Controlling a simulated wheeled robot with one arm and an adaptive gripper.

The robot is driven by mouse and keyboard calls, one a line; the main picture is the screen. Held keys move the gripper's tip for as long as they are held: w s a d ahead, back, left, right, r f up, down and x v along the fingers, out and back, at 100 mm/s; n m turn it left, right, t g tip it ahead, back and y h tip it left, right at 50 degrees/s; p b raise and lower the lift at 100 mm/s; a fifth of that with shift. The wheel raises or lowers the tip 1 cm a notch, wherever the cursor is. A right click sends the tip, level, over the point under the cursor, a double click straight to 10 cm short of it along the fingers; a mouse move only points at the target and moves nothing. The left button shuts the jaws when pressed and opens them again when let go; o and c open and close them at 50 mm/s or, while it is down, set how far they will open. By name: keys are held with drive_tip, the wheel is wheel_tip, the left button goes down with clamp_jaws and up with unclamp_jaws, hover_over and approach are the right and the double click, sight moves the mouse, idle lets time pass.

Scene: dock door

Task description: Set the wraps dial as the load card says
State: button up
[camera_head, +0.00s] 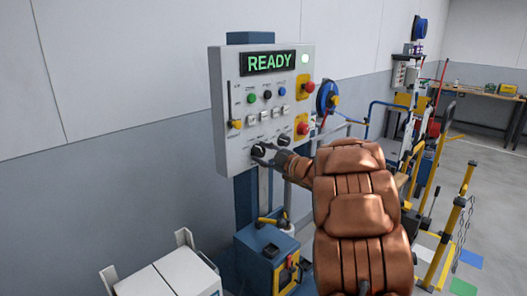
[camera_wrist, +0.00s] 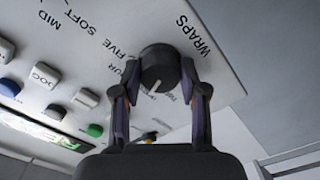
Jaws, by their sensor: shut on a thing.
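The wraps dial (camera_wrist: 160,68) is a round black knob with a pale pointer mark, beside the printed word WRAPS. In the wrist view its mark is on the lower side. The word FIVE is readable left of it; other setting words are partly hidden by my fingers, so I cannot tell the exact setting. My gripper (camera_wrist: 158,85) is shut on the dial, one finger on each side. In the head view the dial (camera_head: 258,150) is at the lower left of the grey control panel (camera_head: 225,120), with my gripper (camera_head: 265,155) at it. I cannot make out a load card.
The panel display (camera_head: 268,62) reads READY, with a lit green lamp beside it. Red buttons on yellow plates (camera_head: 303,88) line the panel's right side. A blue box (camera_head: 265,258) stands below.

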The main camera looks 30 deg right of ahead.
idle(0.3)
drive_tip(key=o, duration=1.1)
drive_tip(key=shift+o, duration=0.2)
drive_tip(key=shift+s, duration=0.1)
drive_tip(key=v, duration=1.1)
drive_tip(key=shift+s, duration=0.4)
drive_tip(key=shift+d, duration=0.15)
